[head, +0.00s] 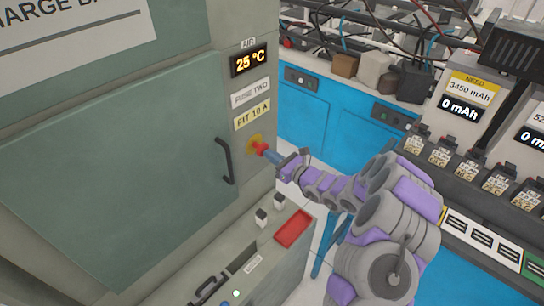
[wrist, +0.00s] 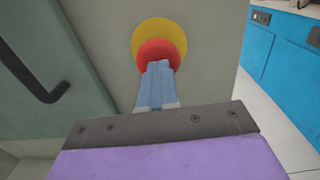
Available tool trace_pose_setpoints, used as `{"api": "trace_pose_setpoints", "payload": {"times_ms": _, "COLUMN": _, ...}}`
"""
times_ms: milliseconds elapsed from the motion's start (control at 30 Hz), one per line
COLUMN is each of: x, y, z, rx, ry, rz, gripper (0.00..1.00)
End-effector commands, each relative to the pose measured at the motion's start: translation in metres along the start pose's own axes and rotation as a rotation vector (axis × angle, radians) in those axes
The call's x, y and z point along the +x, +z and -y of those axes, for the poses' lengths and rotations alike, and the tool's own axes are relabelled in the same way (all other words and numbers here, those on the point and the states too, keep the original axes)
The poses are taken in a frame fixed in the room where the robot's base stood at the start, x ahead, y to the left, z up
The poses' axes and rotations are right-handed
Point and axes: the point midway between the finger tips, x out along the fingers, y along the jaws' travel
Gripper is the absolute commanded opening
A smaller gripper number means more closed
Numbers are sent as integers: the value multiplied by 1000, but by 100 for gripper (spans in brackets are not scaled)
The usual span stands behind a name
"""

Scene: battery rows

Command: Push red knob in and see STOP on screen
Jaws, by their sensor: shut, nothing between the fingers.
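The red knob (head: 260,148) sits on a yellow round plate on the narrow side face of the grey-green cabinet, below the "FIT 10 A" label. In the wrist view the red knob (wrist: 157,51) shows in front of its yellow plate (wrist: 160,33). My gripper (head: 268,154) is shut and empty, with its blue fingertips at the knob. In the wrist view the fingertips (wrist: 159,66) overlap the knob's lower part; I cannot tell whether they press it. A small screen (head: 249,61) above reads "25 °C".
A black door handle (head: 225,161) is left of the knob. A ledge below holds a red tray (head: 293,229) and small fuse-like blocks. Blue cabinets (head: 340,125) stand behind, and a battery rack (head: 475,170) with "0 mAh" displays is at right.

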Motion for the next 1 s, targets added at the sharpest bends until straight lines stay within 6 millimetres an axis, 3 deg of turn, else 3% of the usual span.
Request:
{"api": "trace_pose_setpoints", "payload": {"times_ms": 500, "x": 23, "y": -1, "z": 0, "rx": 0, "ry": 0, "rz": -1, "gripper": 0}}
{"api": "trace_pose_setpoints", "payload": {"times_ms": 833, "x": 22, "y": 0, "z": 2, "rx": -1, "ry": -1, "rz": 0, "gripper": 0}}
{"api": "trace_pose_setpoints", "payload": {"times_ms": 1000, "x": 8, "y": 0, "z": 5, "rx": 2, "ry": -2, "rz": 1, "gripper": 0}}
